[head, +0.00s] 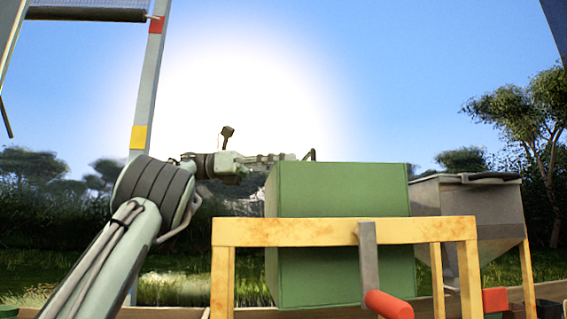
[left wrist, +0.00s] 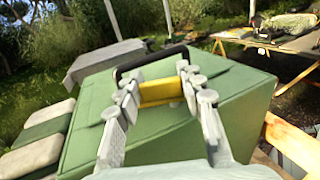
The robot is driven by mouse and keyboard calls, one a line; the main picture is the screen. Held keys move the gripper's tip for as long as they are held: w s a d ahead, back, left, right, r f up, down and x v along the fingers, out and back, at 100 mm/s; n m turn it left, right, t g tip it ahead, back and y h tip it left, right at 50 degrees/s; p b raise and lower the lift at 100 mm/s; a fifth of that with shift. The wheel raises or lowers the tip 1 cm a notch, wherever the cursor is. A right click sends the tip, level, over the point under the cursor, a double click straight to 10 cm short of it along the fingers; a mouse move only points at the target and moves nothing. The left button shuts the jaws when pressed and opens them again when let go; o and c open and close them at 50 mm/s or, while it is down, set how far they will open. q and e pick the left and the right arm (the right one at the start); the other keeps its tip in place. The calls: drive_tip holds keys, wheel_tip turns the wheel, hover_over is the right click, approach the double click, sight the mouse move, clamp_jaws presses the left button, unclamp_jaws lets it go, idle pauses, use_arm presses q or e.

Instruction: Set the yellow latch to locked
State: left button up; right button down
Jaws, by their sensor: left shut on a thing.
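The yellow latch (left wrist: 162,92) sits on top of the green box (left wrist: 78,120), just in front of a black handle loop (left wrist: 150,60). My left gripper (left wrist: 158,82) reaches over the box top, with one finger at each end of the latch, and is shut on it. In the head view my left gripper (head: 290,157) comes in from the left at the top edge of the green box (head: 340,190). The latch is hidden there, and whether it is locked cannot be told. My right gripper is not in view.
A worn yellow frame (head: 340,232) stands before the box, with a grey lever (head: 368,250) and red grip (head: 388,304). A grey hopper (head: 470,205) stands at right. A post (head: 147,90) rises at left. A wooden table (left wrist: 290,42) lies beyond.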

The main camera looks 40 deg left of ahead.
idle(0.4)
use_arm(q)
drive_tip(key=o, duration=1.2)
drive_tip(key=shift+w+d, duration=0.1)
drive_tip(key=shift+w, duration=0.05)
